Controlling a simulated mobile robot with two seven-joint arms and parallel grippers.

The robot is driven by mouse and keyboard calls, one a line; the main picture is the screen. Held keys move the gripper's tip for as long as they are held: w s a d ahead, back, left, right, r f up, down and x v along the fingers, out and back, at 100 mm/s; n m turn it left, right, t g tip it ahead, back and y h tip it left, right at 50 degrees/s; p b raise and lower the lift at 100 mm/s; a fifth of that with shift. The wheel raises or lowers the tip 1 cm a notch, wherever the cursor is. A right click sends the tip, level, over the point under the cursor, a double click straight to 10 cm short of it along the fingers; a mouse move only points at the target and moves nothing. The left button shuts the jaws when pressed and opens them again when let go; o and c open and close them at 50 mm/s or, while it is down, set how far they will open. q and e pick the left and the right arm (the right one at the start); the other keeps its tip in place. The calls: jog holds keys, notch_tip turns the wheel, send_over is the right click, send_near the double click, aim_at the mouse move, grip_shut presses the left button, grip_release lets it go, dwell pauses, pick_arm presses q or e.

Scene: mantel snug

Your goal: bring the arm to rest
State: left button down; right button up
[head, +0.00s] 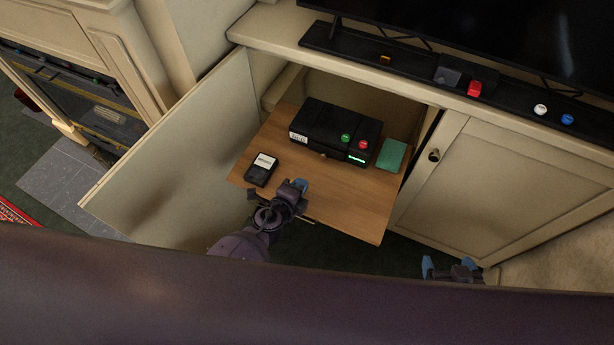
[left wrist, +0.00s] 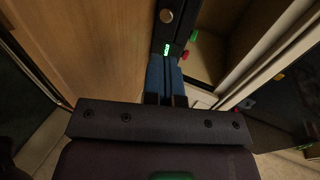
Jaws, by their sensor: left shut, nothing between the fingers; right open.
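My left gripper (head: 302,184) is above the front part of the pull-out wooden shelf (head: 345,205) in the head view. Its blue fingers are shut with nothing between them, and they also show closed together in the left wrist view (left wrist: 165,75). The fingertips are in front of a black box (head: 318,128) with a green and a red button and a lit green display. My right gripper (head: 448,268) is open and empty at the lower right, in front of the closed cabinet door. Much of both arms is hidden.
A small black device (head: 261,170) lies left of my left gripper, and a green pad (head: 392,154) lies right of the box. An open cabinet door (head: 180,165) stands at left; a closed door (head: 490,185) is at right. Small items line the black ledge (head: 420,70) above.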

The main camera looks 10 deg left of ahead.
pick_arm(q)
jog(key=shift+v, duration=1.2)
pick_arm(e)
jog(key=shift+s+r, duration=0.15)
pick_arm(q)
jog(key=shift+w+a+n, duration=0.1)
jog(key=shift+a+n, duration=0.1)
jog(key=shift+n, duration=0.2)
jog(key=a+r+n+t+y, duration=0.1)
jog(key=a+r+n+y, duration=0.3)
jog(key=a+r+n, duration=0.7)
jog(key=s+a+f+n+g, duration=0.1)
jog(key=s+a+n, duration=0.1)
jog(key=s, duration=0.4)
jog(key=s+a+f+n+g, duration=0.1)
jog(key=s+a+n, duration=0.2)
jog(key=s, duration=0.3)
jog(key=s+a+f+n+y, duration=0.1)
jog(key=s+a+f+n, duration=0.1)
jog(key=s, duration=0.4)
jog(key=shift+a+n+g, duration=0.4)
jog(key=shift+a+n, duration=0.25)
jog(key=shift+n, duration=0.55)
jog(key=shift+s, duration=0.1)
pick_arm(e)
jog(key=shift+d, duration=0.1)
